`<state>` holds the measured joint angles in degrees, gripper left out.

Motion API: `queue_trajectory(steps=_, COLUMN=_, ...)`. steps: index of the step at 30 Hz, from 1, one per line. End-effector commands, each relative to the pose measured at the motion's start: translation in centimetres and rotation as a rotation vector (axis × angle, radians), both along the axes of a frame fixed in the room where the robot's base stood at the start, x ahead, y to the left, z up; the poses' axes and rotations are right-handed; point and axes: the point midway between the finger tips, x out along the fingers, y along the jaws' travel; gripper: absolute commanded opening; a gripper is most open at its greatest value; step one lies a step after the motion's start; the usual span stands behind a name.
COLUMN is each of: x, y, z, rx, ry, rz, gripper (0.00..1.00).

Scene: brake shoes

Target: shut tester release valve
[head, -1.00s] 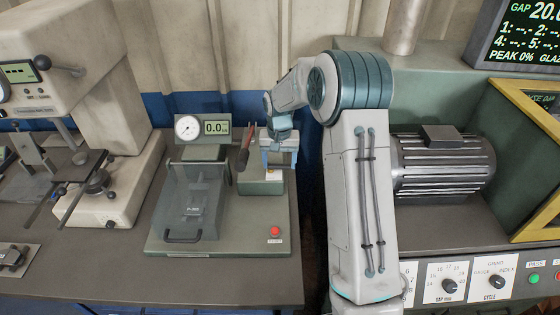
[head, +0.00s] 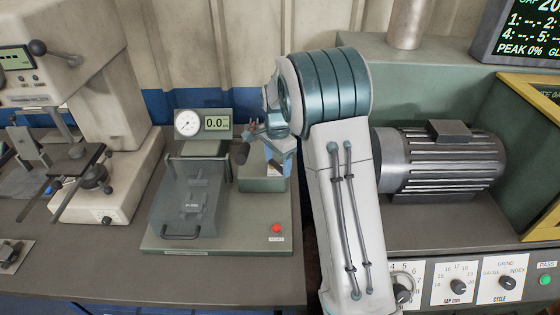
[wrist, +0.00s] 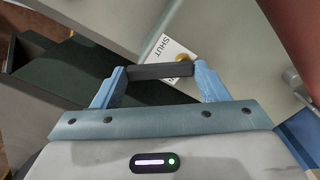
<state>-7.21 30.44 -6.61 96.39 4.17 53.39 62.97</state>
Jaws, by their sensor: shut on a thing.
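The tester (head: 219,238) is a grey-green base plate with a clear-covered chamber, a gauge and a display reading 0.0. My gripper (head: 280,165) is over the green block (head: 262,184) at the tester's right rear. In the wrist view, my gripper (wrist: 163,74) has its two blue fingers apart, with a black bar (wrist: 160,71) held across between them. The bar looks like the release valve's handle. Just beyond it are a small brass part (wrist: 183,58) and a white label (wrist: 168,50) reading SHUT. The valve's body is mostly hidden in the head view.
A dark-ended lever (head: 240,153) stands close left of my gripper. A red button (head: 277,229) is on the tester's front right. A pale press machine (head: 110,120) stands left, and a ribbed motor (head: 445,160) right. The bench front (head: 190,275) is clear.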

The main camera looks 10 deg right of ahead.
Motion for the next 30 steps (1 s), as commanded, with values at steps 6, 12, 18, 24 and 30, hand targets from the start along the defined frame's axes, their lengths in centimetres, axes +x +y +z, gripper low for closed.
queue_trajectory(steps=6, x=-0.2, y=0.6, z=0.0, rx=0.0, ry=0.001, rz=-0.205, gripper=0.44)
queue_trajectory(steps=12, x=-0.3, y=1.1, z=0.1, rx=-0.001, ry=0.002, rz=-0.378, gripper=0.44)
queue_trajectory(steps=18, x=-0.3, y=1.5, z=0.1, rx=0.0, ry=0.001, rz=-0.518, gripper=0.44)
queue_trajectory(steps=24, x=-0.3, y=1.7, z=0.1, rx=0.0, ry=0.001, rz=-0.61, gripper=0.44)
queue_trajectory(steps=30, x=-0.2, y=1.8, z=0.0, rx=0.0, ry=0.001, rz=-0.656, gripper=0.44)
